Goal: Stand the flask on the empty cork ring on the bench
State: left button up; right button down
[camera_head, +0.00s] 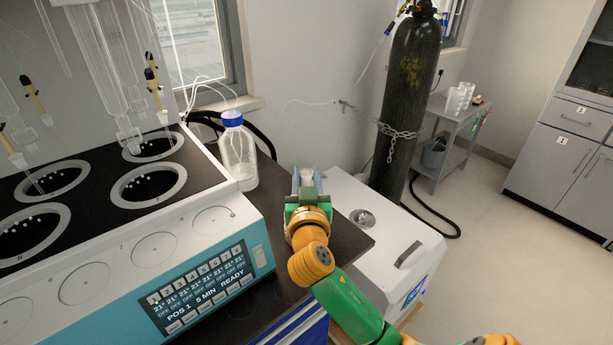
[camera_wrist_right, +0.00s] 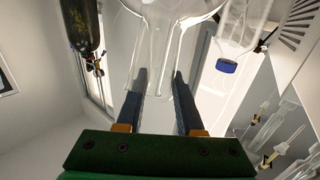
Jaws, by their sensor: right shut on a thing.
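My right gripper (camera_head: 307,178) is over the dark bench (camera_head: 343,238), to the right of the blue-capped bottle. In the right wrist view my right gripper (camera_wrist_right: 158,80) is shut on the clear glass flask (camera_wrist_right: 160,40). Its narrow neck lies between the two dark fingers and its wider body extends toward the top edge of that view. In the head view the flask is mostly hidden by the gripper and hard to make out. I cannot make out the cork ring in either view. My left gripper is not in view.
The multi-position distiller (camera_head: 225,245) with its glassware fills the left. A clear bottle with a blue cap (camera_head: 238,155) stands behind it, also in the right wrist view (camera_wrist_right: 226,66). A white box unit (camera_head: 375,210) and a black gas cylinder (camera_head: 408,100) stand to the right.

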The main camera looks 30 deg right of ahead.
jog(key=shift+f, duration=0.15)
jog(key=shift+c, duration=2.3)
grip_release()
jog(key=shift+s, duration=0.1)
jog(key=b+v, duration=0.2)
jog(key=v, duration=0.4)
jog(key=shift+s+a+f, duration=0.1)
jog(key=shift+a, duration=0.05)
jog(key=shift+s+a, duration=0.15)
jog(key=shift+s, duration=0.25)
jog(key=shift+w, duration=0.1)
